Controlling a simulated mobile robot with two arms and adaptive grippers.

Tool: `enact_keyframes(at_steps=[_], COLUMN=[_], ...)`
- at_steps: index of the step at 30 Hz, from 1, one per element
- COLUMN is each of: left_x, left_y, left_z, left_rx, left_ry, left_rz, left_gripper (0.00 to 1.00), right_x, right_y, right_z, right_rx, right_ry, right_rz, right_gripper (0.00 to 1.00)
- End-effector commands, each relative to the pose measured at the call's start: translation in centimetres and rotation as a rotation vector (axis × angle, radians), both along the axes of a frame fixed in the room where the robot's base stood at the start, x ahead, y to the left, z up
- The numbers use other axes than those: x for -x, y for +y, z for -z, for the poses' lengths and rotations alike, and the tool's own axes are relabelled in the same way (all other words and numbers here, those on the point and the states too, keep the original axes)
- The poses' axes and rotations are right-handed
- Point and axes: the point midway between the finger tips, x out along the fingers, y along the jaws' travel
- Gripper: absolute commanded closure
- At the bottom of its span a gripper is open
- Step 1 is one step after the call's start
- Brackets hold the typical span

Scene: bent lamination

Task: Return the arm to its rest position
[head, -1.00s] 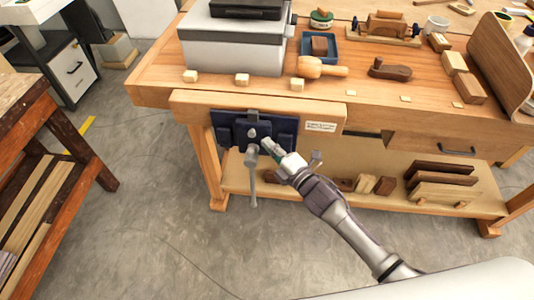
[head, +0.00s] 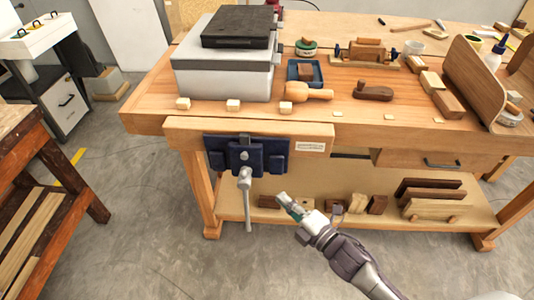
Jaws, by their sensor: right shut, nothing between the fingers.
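My right gripper (head: 287,201) is in the lower middle of the head view, in front of the workbench (head: 150,112). It is shut and holds nothing. Its arm comes in from the lower right. It is apart from the blue vise (head: 246,156) on the bench's front, below and to the right of it. The vise's grey handle (head: 246,205) hangs down to the left of my gripper. My left gripper is not in view.
On the bench stand a grey box with a black top (head: 225,68), a wooden mallet (head: 305,92), a hand plane (head: 373,91) and a bent wooden sheet (head: 476,82). Wood pieces (head: 433,196) lie on the lower shelf. A dark wooden table (head: 57,180) is at left. The floor (head: 140,235) between is clear.

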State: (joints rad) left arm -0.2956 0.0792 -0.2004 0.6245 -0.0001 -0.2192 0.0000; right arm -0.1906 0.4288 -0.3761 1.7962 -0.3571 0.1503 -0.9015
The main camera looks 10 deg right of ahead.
Motion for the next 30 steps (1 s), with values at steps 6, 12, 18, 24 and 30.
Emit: enact_keyframes(at_steps=[6,12,18,24,30], left_x=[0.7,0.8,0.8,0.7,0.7], left_y=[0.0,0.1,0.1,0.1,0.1], left_z=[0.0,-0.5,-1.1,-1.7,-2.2], left_rx=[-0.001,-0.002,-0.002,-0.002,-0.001], left_ry=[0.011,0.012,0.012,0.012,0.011], left_rz=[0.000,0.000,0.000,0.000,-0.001], left_gripper=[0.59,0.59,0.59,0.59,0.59], right_x=[0.0,0.5,6.1,16.6,29.3], right_y=[-0.4,-3.8,-8.3,-11.0,-11.5], right_z=[0.9,10.1,23.7,34.7,41.6], right_rx=[-0.010,-0.128,-0.331,-0.521,-0.674], right_ry=[0.029,0.314,0.729,1.089,1.375], right_rz=[0.013,0.161,0.433,0.750,1.087], right_gripper=[1.00,1.00,1.00,1.00,1.00])
